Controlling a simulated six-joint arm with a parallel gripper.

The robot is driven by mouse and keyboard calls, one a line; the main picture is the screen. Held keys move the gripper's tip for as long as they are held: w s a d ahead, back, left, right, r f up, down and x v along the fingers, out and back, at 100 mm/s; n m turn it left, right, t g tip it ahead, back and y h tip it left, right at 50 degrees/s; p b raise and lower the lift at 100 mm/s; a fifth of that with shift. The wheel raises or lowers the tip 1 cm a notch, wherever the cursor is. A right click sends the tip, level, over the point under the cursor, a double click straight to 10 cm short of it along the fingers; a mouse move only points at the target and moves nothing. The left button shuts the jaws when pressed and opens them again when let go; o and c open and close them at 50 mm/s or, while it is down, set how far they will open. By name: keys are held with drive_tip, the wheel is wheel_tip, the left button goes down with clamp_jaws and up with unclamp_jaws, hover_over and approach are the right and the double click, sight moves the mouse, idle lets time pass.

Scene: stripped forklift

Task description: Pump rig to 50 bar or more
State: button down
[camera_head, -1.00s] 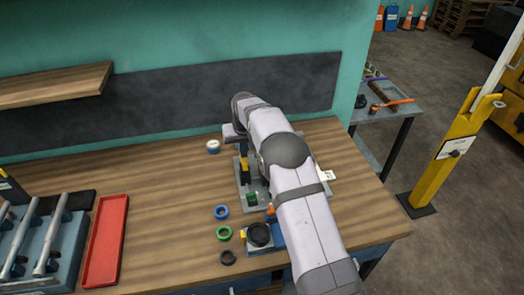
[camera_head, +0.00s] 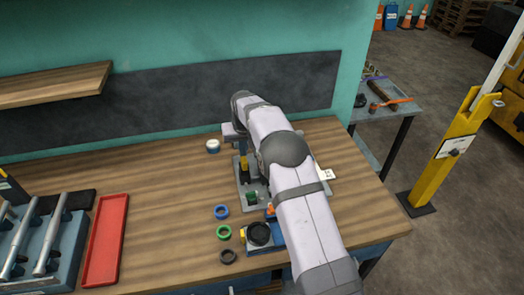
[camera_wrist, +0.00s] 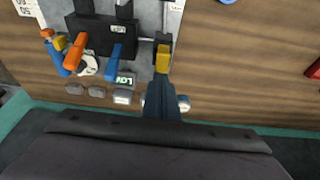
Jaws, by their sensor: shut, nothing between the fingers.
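The pump rig sits on a grey plate (camera_head: 240,198) near the right end of the bench, partly hidden by my arm. In the wrist view it shows a black block (camera_wrist: 100,35) with an orange lever (camera_wrist: 75,50), a blue lever (camera_wrist: 115,62) and a small green-lit display (camera_wrist: 125,81). A yellow-ended handle (camera_wrist: 162,58) stands at the block's right; its yellow part also shows in the head view (camera_head: 244,166). My gripper (camera_wrist: 165,88) is shut and empty, its narrow dark-blue fingers at the yellow end. I cannot tell whether they touch. The pressure reading is too small to read.
Blue (camera_head: 221,212), green (camera_head: 224,232) and dark (camera_head: 228,256) rings lie left of the rig. A white-topped round item (camera_head: 213,146) stands behind them. A red tray (camera_head: 106,240) lies farther left. Bare bench lies between tray and rings.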

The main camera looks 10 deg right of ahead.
drive_tip(key=shift+f, duration=0.15)
drive_tip(key=shift+f+b, duration=0.3)
drive_tip(key=shift+f, duration=0.3)
drive_tip(key=shift+r+p, duration=0.5)
drive_tip(key=shift+r, duration=0.2)
idle(1.0)
drive_tip(key=shift+f, duration=0.15)
idle(1.0)
